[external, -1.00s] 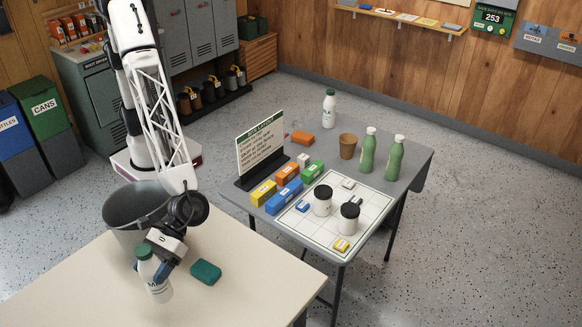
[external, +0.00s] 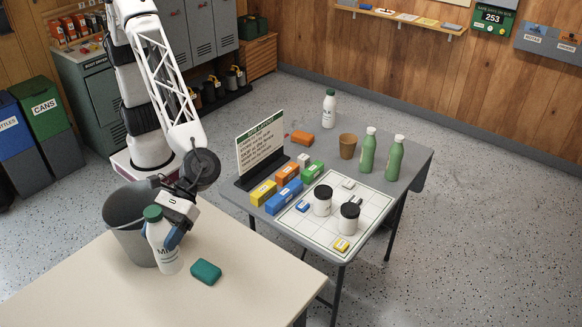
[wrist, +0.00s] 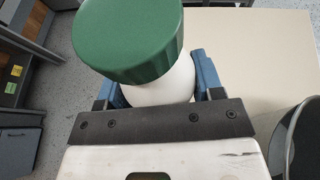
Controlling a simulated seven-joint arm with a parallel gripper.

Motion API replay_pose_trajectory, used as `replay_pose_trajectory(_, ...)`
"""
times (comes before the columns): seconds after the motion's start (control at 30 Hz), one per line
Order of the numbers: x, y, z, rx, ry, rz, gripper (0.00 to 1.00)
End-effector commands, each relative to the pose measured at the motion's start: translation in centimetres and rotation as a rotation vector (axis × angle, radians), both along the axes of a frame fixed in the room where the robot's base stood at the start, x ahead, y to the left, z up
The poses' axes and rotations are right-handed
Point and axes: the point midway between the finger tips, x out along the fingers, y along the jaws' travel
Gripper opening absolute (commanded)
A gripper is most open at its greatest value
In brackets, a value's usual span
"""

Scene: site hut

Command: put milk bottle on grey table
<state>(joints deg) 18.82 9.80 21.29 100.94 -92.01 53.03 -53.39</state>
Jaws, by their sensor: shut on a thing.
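A white milk bottle with a green cap (external: 163,247) is upright over the cream table, in front of the bucket. My gripper (external: 177,232) is shut on it near its neck. Whether the bottle's base touches the cream table I cannot tell. In the wrist view the green cap (wrist: 128,38) fills the upper left, with the blue fingers of my gripper (wrist: 158,85) on both sides of the white neck. The grey table (external: 408,150) stands to the right. Another white milk bottle (external: 329,109) stands at its far edge.
A grey bucket (external: 122,220) and a teal sponge-like block (external: 205,272) are on the cream table (external: 85,290). The grey table holds a sign (external: 260,147), coloured boxes, two black-lidded jars, a brown cup (external: 347,146) and two green bottles.

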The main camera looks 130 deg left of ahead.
Motion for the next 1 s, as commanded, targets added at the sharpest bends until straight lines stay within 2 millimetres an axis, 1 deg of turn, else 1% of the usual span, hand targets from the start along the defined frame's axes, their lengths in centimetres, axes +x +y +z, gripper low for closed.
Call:
replay_pose_trajectory(0.03,0.8,1.1,0.0,0.0,0.0,0.009,0.28)
replay_pose_trajectory(0.17,2.7,4.0,0.0,0.001,0.0,0.028,0.28)
replay_pose_trajectory(0.2,3.3,5.0,0.1,0.0,0.001,0.034,0.28)
replay_pose_trajectory(0.37,5.5,9.0,0.3,0.001,0.0,0.059,0.28)
replay_pose_trajectory(0.5,7.3,12.6,0.3,0.0,0.0,0.08,0.28)
replay_pose_trajectory(0.77,10.2,19.6,0.4,0.001,0.0,0.12,0.28)
replay_pose_trajectory(1.0,12.3,26.3,0.5,0.001,0.002,0.156,0.28)
